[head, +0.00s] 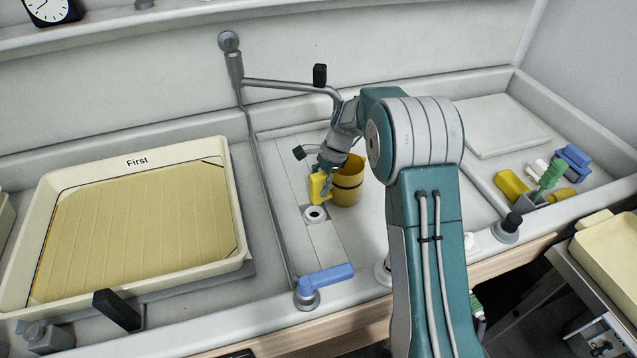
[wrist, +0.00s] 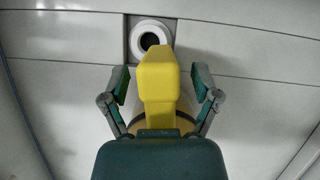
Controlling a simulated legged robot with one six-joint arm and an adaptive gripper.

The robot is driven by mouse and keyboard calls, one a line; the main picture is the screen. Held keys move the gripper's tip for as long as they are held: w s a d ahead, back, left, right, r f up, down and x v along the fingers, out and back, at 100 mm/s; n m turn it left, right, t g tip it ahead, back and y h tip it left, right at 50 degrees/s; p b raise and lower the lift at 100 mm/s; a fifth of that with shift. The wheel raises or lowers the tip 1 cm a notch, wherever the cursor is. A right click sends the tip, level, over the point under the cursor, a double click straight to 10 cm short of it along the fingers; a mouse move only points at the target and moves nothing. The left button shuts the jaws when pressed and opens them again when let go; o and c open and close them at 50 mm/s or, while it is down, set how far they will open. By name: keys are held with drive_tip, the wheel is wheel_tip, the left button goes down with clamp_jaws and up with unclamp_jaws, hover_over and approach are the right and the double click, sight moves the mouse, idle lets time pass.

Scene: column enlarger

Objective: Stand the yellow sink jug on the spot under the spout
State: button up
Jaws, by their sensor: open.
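The yellow jug (head: 347,190) with a dark band stands upright on the sink floor, its handle towards the left. My gripper (head: 325,170) is at the handle. In the wrist view, the jug's yellow handle (wrist: 158,95) lies between the two spread fingers of my gripper (wrist: 160,88), with gaps on both sides. The jug's body is mostly hidden there behind the handle and my gripper. A white ring with a dark centre (head: 315,214) lies just left of the jug, and also shows beyond the handle in the wrist view (wrist: 137,40). The spout pipe (head: 285,86) runs above; its far end is hidden behind my arm.
A cream tray marked First (head: 140,235) fills the left side. A blue lever (head: 326,279) sits on the sink's front edge. Sponges and a green brush (head: 550,175) lie at the right. Bare sink floor shows left and right of the jug.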

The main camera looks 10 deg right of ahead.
idle(0.4)
drive_tip(key=shift+v, duration=4)
drive_tip(key=v, duration=1.2)
drive_tip(key=s+r+n+t+h, duration=0.1)
drive_tip(key=s+r+n+t, duration=0.15)
drive_tip(key=s+r, duration=0.45)
drive_tip(key=s+f+n+t+h, duration=0.1)
drive_tip(key=s+n, duration=0.5)
drive_tip(key=s, duration=0.7)
drive_tip(key=s+f+n+t+h, duration=0.2)
drive_tip(key=s+n, duration=0.3)
drive_tip(key=s, duration=0.9)
drive_tip(key=shift+s+f+n+t, duration=0.35)
drive_tip(key=shift+f+t, duration=0.25)
drive_tip(key=shift+t, duration=0.15)
